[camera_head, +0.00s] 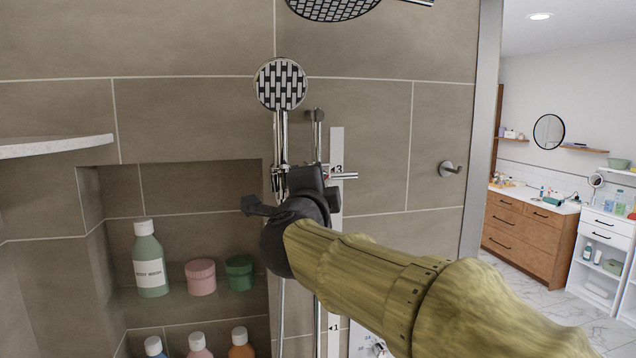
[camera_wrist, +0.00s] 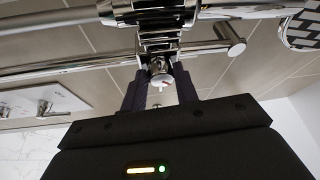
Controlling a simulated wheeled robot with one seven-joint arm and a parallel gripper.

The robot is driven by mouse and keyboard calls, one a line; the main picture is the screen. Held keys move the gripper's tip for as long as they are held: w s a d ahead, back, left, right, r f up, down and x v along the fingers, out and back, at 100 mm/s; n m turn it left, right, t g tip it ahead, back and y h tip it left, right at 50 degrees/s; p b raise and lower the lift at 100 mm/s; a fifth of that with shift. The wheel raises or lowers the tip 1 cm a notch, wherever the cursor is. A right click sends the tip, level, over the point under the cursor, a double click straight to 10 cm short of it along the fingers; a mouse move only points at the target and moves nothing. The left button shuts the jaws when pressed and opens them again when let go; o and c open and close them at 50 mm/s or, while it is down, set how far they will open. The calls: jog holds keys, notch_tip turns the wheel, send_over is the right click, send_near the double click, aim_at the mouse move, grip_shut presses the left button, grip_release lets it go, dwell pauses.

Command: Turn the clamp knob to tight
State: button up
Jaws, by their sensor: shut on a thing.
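The clamp knob (camera_wrist: 159,77) is a small chrome piece with a red mark, seen in the wrist view between my two dark fingers. My gripper (camera_wrist: 160,82) is shut on it. In the head view my gripper (camera_head: 305,182) is at the shower rail, and its own body hides the knob. The chrome clamp (camera_wrist: 155,22) sits on the rail just beyond the fingers. The hand shower (camera_head: 281,84) hangs above my gripper, its head upright. I cannot tell the knob's tightness setting.
A white scale strip (camera_head: 335,250) with numbered marks runs beside the rail. A wall niche at left holds a green body-wash bottle (camera_head: 149,262), a pink jar (camera_head: 200,277) and a green jar (camera_head: 239,272). A hook (camera_head: 449,169) projects from the wall at right.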

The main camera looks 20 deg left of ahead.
jog(key=shift+d, duration=0.1)
jog(key=o, duration=1)
jog(key=shift+w, duration=0.1)
jog(key=shift+c, duration=0.2)
jog(key=shift+s, duration=0.2)
jog(key=s+d+f+b, duration=0.1)
jog(key=s+b, duration=0.1)
jog(key=s, duration=0.6)
jog(key=s+d+b, duration=0.1)
jog(key=s+b, duration=0.2)
jog(key=s, duration=0.6)
jog(key=shift+d+f+b, duration=0.3)
jog(key=shift+f, duration=0.1)
